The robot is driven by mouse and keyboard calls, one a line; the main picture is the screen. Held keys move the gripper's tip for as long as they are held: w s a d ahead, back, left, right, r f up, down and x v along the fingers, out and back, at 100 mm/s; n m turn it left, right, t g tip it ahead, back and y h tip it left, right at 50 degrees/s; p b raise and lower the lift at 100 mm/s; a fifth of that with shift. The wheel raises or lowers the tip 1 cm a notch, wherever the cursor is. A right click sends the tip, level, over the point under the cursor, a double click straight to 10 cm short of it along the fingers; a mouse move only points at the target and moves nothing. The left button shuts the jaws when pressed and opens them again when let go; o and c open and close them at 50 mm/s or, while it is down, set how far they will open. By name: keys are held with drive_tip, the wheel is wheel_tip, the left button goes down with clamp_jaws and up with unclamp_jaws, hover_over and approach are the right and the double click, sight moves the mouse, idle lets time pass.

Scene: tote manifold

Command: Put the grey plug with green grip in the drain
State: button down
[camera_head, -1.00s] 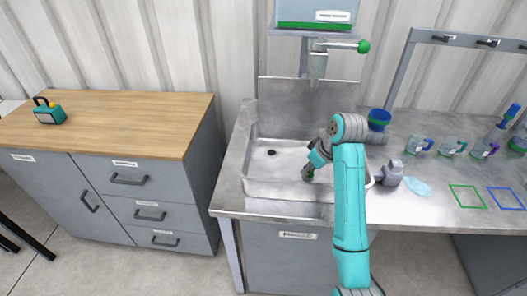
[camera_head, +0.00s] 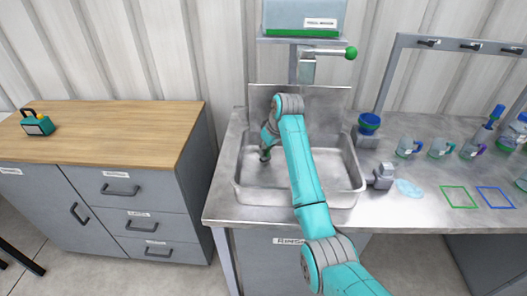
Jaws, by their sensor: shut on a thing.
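My gripper (camera_head: 265,147) is at the left part of the steel sink basin (camera_head: 243,190), pointing down. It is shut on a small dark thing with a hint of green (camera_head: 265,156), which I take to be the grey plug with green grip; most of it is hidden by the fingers. The drain hole is hidden behind the gripper and what it holds, at the left of the basin floor. I cannot tell whether the plug touches the drain or is above it.
A tap with a green knob (camera_head: 351,53) stands behind the sink. A grey fixture (camera_head: 383,176) sits at the basin's right rim. Several mugs, a blue-topped container (camera_head: 369,123) and green and blue outlined squares are on the right counter. A wooden-topped cabinet (camera_head: 110,130) stands left.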

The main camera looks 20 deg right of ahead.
drive_tip(key=shift+w+a+f, duration=0.25)
drive_tip(key=shift+w+f, duration=0.25)
drive_tip(key=shift+f, duration=0.25)
drive_tip(key=shift+f, duration=0.1)
drive_tip(key=c, duration=1.1)
unclamp_jaws()
drive_tip(key=shift+c, duration=0.2)
drive_tip(key=shift+s+d+r, duration=0.1)
drive_tip(key=shift+r, duration=0.35)
drive_tip(key=s+d, duration=0.1)
drive_tip(key=s, duration=0.2)
drive_tip(key=s+d, duration=0.2)
drive_tip(key=s, duration=0.2)
drive_tip(key=s+d, duration=0.2)
drive_tip(key=s, duration=0.2)
drive_tip(key=shift+d+r, duration=0.25)
